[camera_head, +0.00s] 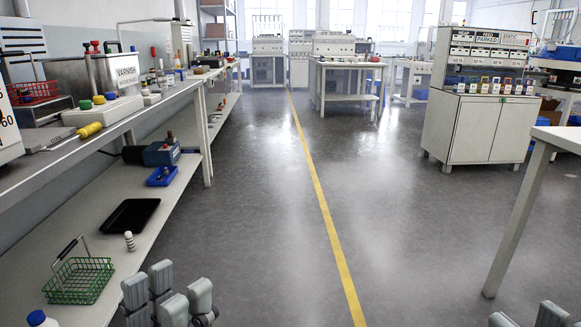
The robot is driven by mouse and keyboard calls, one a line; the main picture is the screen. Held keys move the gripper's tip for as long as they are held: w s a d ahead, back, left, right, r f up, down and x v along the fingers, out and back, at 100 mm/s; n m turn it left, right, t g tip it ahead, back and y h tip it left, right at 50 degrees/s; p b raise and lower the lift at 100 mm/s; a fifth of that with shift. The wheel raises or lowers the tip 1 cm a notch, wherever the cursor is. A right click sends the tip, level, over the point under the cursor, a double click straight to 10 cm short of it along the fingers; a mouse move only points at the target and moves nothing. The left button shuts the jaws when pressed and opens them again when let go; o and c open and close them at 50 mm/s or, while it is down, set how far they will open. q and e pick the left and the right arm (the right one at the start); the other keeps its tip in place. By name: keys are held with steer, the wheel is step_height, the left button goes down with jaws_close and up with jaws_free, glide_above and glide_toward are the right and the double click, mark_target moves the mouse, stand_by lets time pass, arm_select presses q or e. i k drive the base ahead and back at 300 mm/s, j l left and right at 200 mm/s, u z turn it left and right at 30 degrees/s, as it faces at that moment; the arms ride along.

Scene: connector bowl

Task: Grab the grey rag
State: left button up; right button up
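I cannot make out a grey rag for certain. A flat grey item (42,138) lies on the upper left bench beside a yellow-handled tool (88,130); I cannot tell whether it is cloth. My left gripper (166,296) shows at the bottom edge, left of centre, with its grey finger pads spread apart and nothing seen between them. It is in front of the lower shelf's edge, away from the flat grey item. My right gripper (530,317) shows only as pad tips at the bottom right; the rest is cut off.
The left bench (120,108) holds a box marked VARNISH (110,72). Its lower shelf (95,213) carries a green wire basket (78,280), a black tray (131,215) and a blue tool (160,152). A white table (557,138) stands at right. The middle floor is clear.

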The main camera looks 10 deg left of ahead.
mark_target(161, 90)
steer(key=i+u, duration=0.2)
steer(key=i, duration=0.55)
steer(key=i+l+u, duration=0.15)
steer(key=i, duration=0.6)
steer(key=l+u, duration=0.1)
steer(key=u, duration=1)
